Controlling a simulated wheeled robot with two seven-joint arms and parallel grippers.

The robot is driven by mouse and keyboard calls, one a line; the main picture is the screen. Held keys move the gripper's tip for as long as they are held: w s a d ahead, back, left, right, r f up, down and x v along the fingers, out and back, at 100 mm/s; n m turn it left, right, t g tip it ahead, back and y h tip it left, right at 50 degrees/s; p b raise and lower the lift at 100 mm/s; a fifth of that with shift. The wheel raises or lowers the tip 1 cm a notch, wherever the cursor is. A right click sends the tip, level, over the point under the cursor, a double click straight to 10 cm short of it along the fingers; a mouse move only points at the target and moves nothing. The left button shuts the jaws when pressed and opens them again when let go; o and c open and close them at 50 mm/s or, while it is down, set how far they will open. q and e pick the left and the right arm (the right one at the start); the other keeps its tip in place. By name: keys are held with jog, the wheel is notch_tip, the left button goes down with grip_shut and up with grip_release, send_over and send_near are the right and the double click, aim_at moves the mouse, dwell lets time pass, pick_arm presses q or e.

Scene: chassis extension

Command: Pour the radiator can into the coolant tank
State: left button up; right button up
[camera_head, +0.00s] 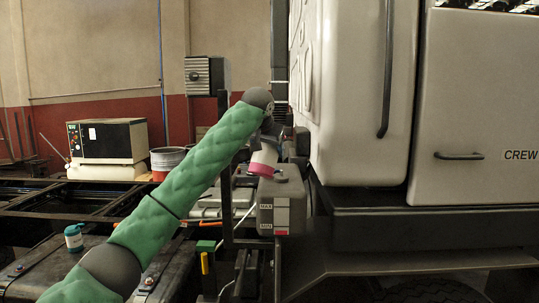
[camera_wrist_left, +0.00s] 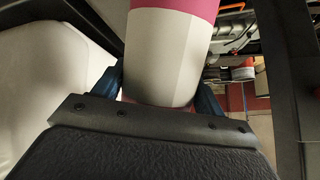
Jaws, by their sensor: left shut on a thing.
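The radiator can (camera_head: 265,156) is white with a pink band at its lower end. My left gripper (camera_head: 268,137) is shut on it and holds it tilted, pink end down, just above the coolant tank. In the left wrist view the can (camera_wrist_left: 163,55) fills the middle, between the blue-grey fingers of my left gripper (camera_wrist_left: 160,95), with its pink band at the top edge. The coolant tank (camera_head: 281,198) is a grey box with MAX and MIN marks on its front. The can hides part of its top, and I cannot tell whether they touch. No liquid shows. My right gripper is out of view.
The white truck cab (camera_head: 362,100) stands close on the right. A dark post (camera_head: 228,215) rises beside the tank's left. A generator (camera_head: 107,140) and drum (camera_head: 167,160) are behind.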

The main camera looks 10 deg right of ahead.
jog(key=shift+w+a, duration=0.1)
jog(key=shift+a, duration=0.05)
pick_arm(q)
jog(key=shift+a, duration=0.1)
jog(key=shift+s+a+r, duration=0.15)
jog(key=shift+s+a, duration=0.05)
jog(key=shift+a, duration=0.05)
jog(key=shift+s+a+r+p, duration=0.15)
jog(key=shift+s+a+p, duration=0.1)
jog(key=shift+p, duration=0.1)
jog(key=shift+a+y, duration=0.1)
jog(key=shift+y, duration=0.2)
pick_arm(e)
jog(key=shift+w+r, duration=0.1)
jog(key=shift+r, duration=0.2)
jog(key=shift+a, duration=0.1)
